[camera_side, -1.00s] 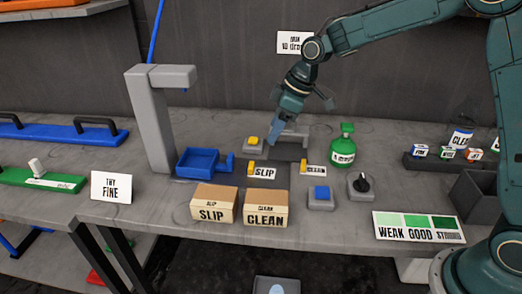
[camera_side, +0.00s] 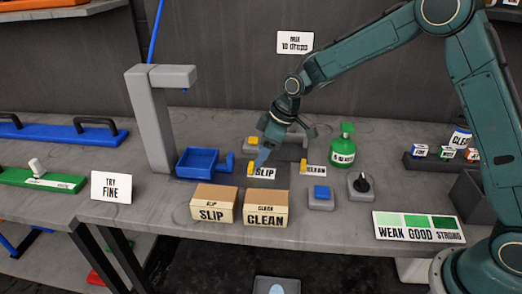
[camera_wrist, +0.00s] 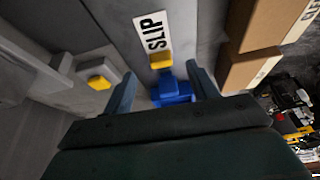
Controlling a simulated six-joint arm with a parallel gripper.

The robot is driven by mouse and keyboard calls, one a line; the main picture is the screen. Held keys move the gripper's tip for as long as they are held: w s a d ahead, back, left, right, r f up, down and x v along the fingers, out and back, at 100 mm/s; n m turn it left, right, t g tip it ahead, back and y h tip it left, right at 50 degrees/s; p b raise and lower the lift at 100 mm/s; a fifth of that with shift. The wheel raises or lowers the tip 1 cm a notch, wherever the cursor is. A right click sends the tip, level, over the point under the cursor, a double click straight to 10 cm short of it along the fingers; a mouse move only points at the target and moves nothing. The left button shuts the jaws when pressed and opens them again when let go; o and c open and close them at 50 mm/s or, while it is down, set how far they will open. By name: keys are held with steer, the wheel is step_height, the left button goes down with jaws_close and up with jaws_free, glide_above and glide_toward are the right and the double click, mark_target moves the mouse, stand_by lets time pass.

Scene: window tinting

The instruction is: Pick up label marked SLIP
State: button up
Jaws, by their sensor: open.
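The white SLIP label (camera_side: 265,174) lies on the table with its yellow tab (camera_side: 251,168) at its left end. In the wrist view the SLIP label (camera_wrist: 152,32) lies ahead, and its yellow tab (camera_wrist: 160,61) shows between my fingers, apart from both. My gripper (camera_side: 263,158) is just above the label in the side view. In the wrist view my gripper (camera_wrist: 161,75) is open, with nothing between the fingers in its hold. The exact height over the tab is hard to tell.
A CLEAN label (camera_side: 316,170) with a yellow tab lies right of it. A blue tray (camera_side: 199,162) stands to the left. The SLIP box (camera_side: 212,213) and CLEAN box (camera_side: 265,219) stand in front. A yellow-button block (camera_side: 253,143) is behind, and a green bottle (camera_side: 342,148) is at right.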

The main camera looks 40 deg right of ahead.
mark_target(256, 172)
steer(key=shift+x, duration=2.6)
steer(key=shift+r, duration=0.1)
steer(key=c, duration=1.1)
